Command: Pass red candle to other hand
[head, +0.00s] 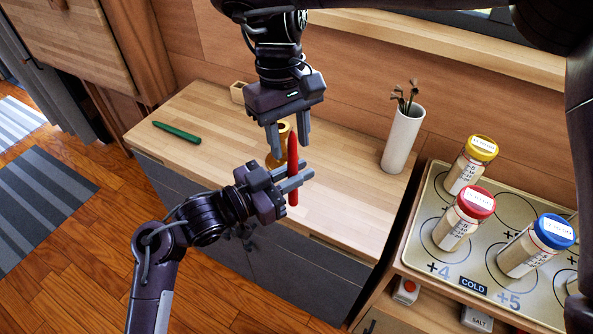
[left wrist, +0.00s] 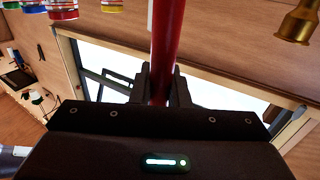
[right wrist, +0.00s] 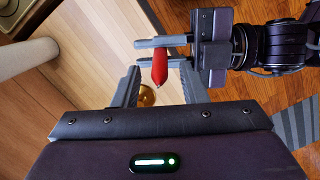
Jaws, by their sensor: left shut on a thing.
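The red candle (head: 293,180) is upright, gripped around its middle by my left gripper (head: 293,181), which is shut on it above the wooden counter. It also shows in the left wrist view (left wrist: 167,40) and the right wrist view (right wrist: 160,67). My right gripper (head: 289,140) points down from above and is open, its fingers near the candle's upper end. In the right wrist view the candle lies between the lines of the open fingers (right wrist: 160,88); whether they touch it cannot be told. A brass candle holder (head: 278,158) stands behind, partly hidden.
A green candle (head: 177,131) lies on the left of the counter (head: 215,115). A white vase (head: 402,139) stands at right. Jars with yellow (head: 471,165), red (head: 463,219) and blue lids (head: 535,246) stand on a tray (head: 465,270). The counter's middle is mostly clear.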

